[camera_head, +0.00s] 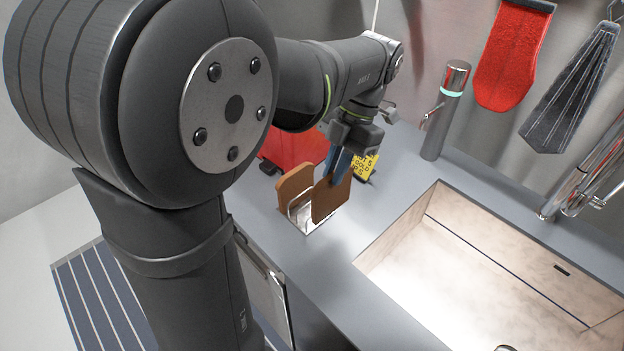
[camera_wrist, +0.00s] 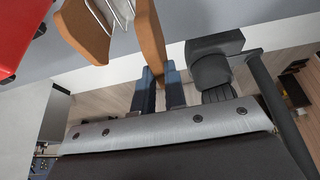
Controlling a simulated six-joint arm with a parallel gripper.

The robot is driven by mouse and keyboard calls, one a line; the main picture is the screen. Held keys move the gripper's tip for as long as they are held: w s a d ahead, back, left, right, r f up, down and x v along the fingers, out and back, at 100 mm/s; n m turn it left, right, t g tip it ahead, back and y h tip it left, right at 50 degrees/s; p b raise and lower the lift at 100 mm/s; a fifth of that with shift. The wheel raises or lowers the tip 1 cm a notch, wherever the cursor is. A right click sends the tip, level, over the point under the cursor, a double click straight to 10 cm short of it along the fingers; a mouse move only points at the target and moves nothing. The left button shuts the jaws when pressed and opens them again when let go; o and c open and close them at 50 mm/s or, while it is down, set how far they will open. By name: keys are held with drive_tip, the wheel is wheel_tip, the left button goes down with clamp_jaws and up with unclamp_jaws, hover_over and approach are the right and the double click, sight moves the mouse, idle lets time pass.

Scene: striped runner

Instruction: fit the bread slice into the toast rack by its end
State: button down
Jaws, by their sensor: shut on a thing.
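My gripper (camera_head: 340,172) points down at the counter with its blue fingers shut on a brown bread slice (camera_head: 328,203). The held slice is upright, with its broad face towards the head camera. In the wrist view the fingers (camera_wrist: 160,78) pinch the edge of this slice (camera_wrist: 149,35). The wire toast rack (camera_head: 299,212) is on the counter, partly hidden behind the held slice; its wires also show in the wrist view (camera_wrist: 118,14). Another slice (camera_head: 292,186) stands upright at the rack's left side. I cannot tell whether the held slice's lower end is inside the rack or above it.
A red object (camera_head: 300,146) and a yellow lettered block (camera_head: 364,166) stand behind the rack. A red mitt (camera_head: 512,60) hangs on the wall.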

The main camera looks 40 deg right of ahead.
drive_tip(key=w+f, duration=0.4)
drive_tip(key=f, duration=0.3)
drive_tip(key=shift+w, duration=0.4)
drive_tip(key=c, duration=1.5)
unclamp_jaws()
drive_tip(key=v, duration=1.2)
drive_tip(key=shift+r, duration=0.1)
